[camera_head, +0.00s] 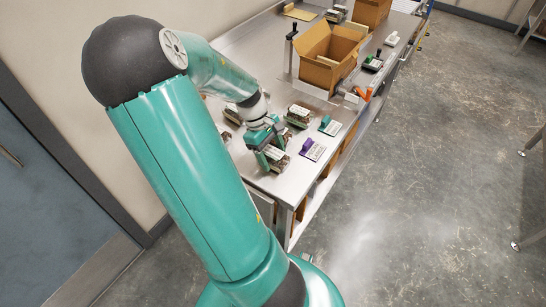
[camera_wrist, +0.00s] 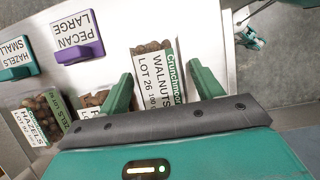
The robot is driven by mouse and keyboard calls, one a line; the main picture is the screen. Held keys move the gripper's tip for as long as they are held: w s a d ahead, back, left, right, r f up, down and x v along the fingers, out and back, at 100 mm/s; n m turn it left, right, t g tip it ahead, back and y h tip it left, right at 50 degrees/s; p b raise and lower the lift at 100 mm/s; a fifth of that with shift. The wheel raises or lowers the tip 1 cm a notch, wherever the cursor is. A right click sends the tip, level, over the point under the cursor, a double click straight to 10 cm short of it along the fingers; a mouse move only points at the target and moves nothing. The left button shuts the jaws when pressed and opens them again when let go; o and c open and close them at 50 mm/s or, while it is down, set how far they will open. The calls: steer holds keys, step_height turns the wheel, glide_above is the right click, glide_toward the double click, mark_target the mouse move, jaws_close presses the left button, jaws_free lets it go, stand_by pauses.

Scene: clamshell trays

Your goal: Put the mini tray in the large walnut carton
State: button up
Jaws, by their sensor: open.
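A clear clamshell tray of walnuts (camera_wrist: 152,68), its label reading "WALNUTS LOT 26", lies between the fingers of my gripper (camera_wrist: 163,84) in the wrist view. The fingers are open, one on either side of its near part. In the head view my gripper (camera_head: 264,150) is low over the near end of the bench, at a tray (camera_head: 279,160). I cannot tell from its label whether this tray is the mini one. An open brown carton (camera_head: 320,76) stands farther along the bench; its label cannot be read, so I cannot tell whether it is the large walnut one.
A hazels tray (camera_wrist: 38,120) and another partly hidden tray (camera_wrist: 92,98) lie left of the walnuts. A purple "PECAN LARGE" block (camera_wrist: 80,38) and a teal "HAZELS SMALL" block (camera_wrist: 17,56) stand beyond. More trays (camera_head: 299,115) lie between gripper and carton. The bench edge is close.

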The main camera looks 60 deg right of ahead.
steer(key=shift+s+f, duration=0.15)
steer(key=shift+f, duration=0.2)
steer(key=shift+f, duration=0.25)
stand_by(0.3)
steer(key=shift+c, duration=0.4)
steer(key=c, duration=0.8)
steer(key=shift+r, duration=0.2)
